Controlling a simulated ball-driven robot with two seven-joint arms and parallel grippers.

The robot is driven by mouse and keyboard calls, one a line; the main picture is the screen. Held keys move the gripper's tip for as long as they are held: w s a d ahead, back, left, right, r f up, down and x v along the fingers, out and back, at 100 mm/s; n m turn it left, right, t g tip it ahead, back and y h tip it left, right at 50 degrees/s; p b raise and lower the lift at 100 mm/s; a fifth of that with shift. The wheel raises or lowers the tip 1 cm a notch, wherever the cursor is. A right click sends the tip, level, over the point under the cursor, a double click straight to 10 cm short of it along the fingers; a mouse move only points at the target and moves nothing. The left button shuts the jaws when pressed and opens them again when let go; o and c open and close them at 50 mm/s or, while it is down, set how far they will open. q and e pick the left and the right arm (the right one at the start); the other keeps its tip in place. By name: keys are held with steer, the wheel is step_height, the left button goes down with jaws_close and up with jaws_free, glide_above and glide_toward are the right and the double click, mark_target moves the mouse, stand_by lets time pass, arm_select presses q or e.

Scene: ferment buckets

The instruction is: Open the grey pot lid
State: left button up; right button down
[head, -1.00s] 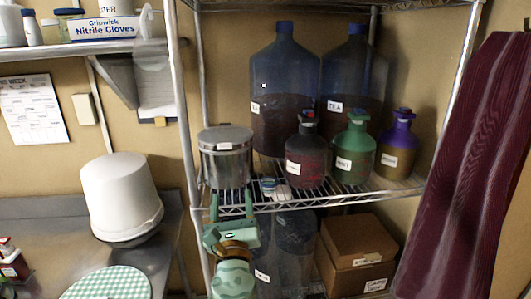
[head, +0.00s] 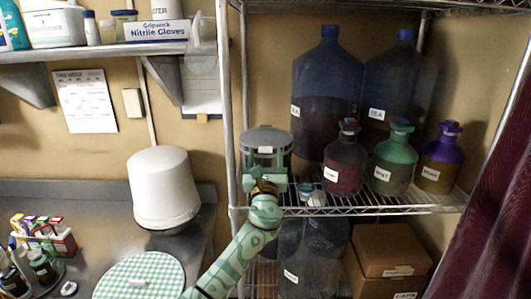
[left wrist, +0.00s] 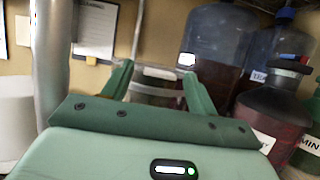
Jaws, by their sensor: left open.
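The grey pot (head: 283,160) stands upright on the wire shelf, near the left post. Its flat grey lid (head: 266,135) sits on top, with a small white label at the front. My left gripper (head: 264,158) is open in front of the pot, its green fingers pointing at it and partly hiding its body. In the left wrist view the pot (left wrist: 157,91) shows between the two spread fingers (left wrist: 157,72). I cannot tell whether either finger touches it. My right gripper is not in view.
Red, green and purple jugs (head: 393,158) stand right of the pot, with large blue carboys (head: 327,85) behind. The metal shelf post (head: 229,120) is close on the left. A white bucket (head: 163,187) and a checked round cloth (head: 140,278) are on the counter.

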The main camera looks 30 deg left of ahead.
arm_select(q)
steer(key=shift+w+a+r, duration=0.15)
steer(key=shift+w, duration=0.15)
